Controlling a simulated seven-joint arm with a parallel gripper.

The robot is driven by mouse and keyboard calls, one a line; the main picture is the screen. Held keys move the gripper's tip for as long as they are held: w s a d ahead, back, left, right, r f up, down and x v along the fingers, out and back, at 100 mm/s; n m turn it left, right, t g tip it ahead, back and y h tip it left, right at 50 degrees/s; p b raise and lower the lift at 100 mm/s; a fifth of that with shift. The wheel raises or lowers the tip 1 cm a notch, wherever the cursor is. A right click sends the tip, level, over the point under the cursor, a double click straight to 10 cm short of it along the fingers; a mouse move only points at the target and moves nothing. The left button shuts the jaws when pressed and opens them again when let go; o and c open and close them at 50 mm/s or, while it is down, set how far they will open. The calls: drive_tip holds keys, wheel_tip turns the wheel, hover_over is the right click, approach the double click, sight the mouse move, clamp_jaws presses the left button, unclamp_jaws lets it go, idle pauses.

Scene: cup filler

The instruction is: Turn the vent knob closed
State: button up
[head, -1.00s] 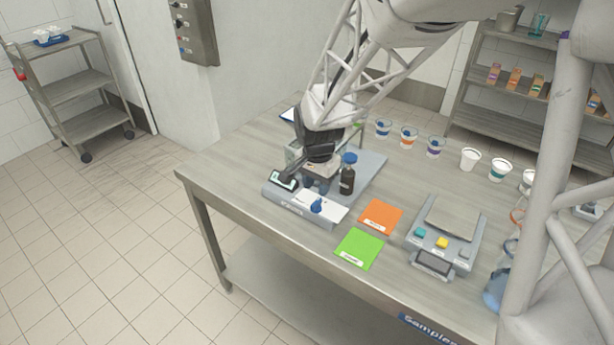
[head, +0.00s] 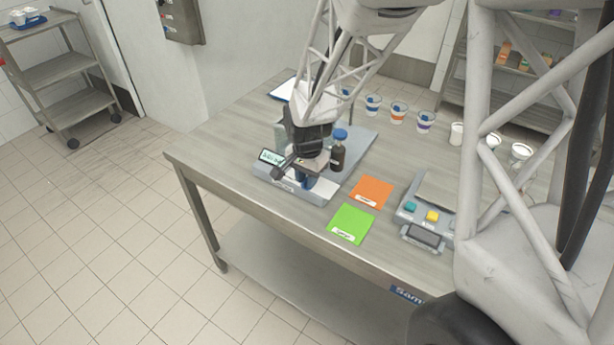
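The cup filler (head: 345,172) is a grey base on the table, with a small display at its front left and a white panel (head: 323,189) at its front right. The blue vent knob (head: 305,183) is on this front part and only a bit of it shows. My gripper (head: 298,174) is dark and points down over the front of the filler, right at the knob. It hides most of the knob. I cannot tell whether the fingers touch the knob, or how far apart they are.
A dark bottle with a blue cap (head: 338,152) stands on the filler close right of my gripper. An orange square (head: 372,192) and a green square (head: 351,224) lie to the right, then a scale (head: 428,222). Several cups stand behind. The table's left end is clear.

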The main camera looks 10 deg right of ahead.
clamp_jaws()
drive_tip(key=shift+n, duration=0.4)
drive_tip(key=n, duration=0.6)
drive_tip(key=shift+n, duration=0.4)
drive_tip(key=n, duration=0.5)
drive_tip(key=shift+n, duration=0.3)
drive_tip(key=n, duration=0.4)
drive_tip(key=shift+n, duration=0.4)
